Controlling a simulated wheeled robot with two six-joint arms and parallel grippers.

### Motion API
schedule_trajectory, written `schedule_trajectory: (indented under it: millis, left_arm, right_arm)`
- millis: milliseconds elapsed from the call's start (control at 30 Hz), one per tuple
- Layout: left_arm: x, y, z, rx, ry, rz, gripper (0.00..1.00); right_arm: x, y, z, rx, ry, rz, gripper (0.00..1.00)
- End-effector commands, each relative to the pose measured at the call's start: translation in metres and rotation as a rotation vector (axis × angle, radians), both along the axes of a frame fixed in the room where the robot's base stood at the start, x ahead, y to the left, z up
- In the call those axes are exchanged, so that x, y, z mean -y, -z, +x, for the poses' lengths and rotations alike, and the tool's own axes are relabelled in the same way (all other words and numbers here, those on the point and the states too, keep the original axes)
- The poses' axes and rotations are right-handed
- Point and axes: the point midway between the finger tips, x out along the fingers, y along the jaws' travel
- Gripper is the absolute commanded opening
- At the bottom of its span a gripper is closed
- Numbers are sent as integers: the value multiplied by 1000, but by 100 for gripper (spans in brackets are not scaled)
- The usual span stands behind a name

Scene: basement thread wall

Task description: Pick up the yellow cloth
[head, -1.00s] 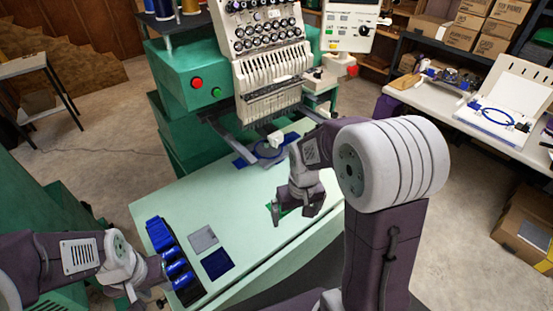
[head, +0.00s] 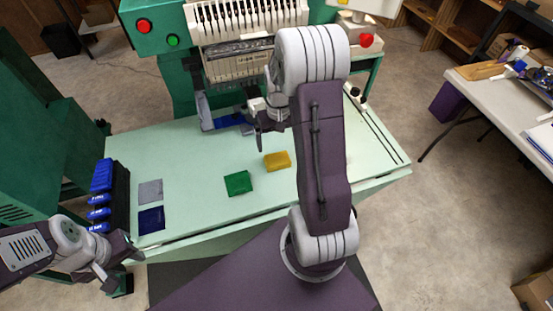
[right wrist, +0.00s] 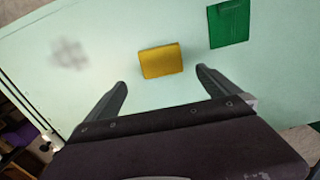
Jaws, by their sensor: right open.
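The yellow cloth (head: 277,161) is a small folded square lying flat on the pale green table (head: 215,205). It also shows in the right wrist view (right wrist: 160,60), just beyond the fingertips and between their lines. My right gripper (right wrist: 161,77) is open and empty. In the head view my right gripper (head: 263,132) hangs behind and slightly left of the yellow cloth, apart from it; its fingers are partly hidden. My left gripper (head: 122,262) is at the table's front left corner, far from the cloth, with its jaws unclear.
A green cloth (head: 237,183) lies left of the yellow one. A grey cloth (head: 150,191) and a dark blue cloth (head: 151,219) lie beside a rack of blue items (head: 102,176). The embroidery machine (head: 245,20) stands behind. The table's front middle is clear.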

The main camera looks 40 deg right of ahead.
Motion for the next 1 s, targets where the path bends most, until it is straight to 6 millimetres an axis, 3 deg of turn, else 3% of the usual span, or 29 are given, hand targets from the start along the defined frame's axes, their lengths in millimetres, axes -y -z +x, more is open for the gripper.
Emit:
schedule_trajectory:
  millis: [233, 433, 700, 967, 1000]
  left_arm:
    - [0, 5, 0, 0, 0, 0, 36]
    - [0, 6, 0, 0, 0, 0, 36]
    - [0, 12, 0, 0, 0, 0, 36]
    - [0, 11, 0, 0, 0, 0, 36]
    - [0, 11, 0, 0, 0, 0, 36]
  right_arm:
    - [-1, 34, -1, -3, -1, 1, 100]
    - [-2, 43, 0, -1, -2, 0, 100]
    - [-6, 87, -2, -2, -1, 1, 100]
    - [-6, 90, -1, 0, -1, 0, 100]
    - [-6, 90, -1, 0, -1, 0, 89]
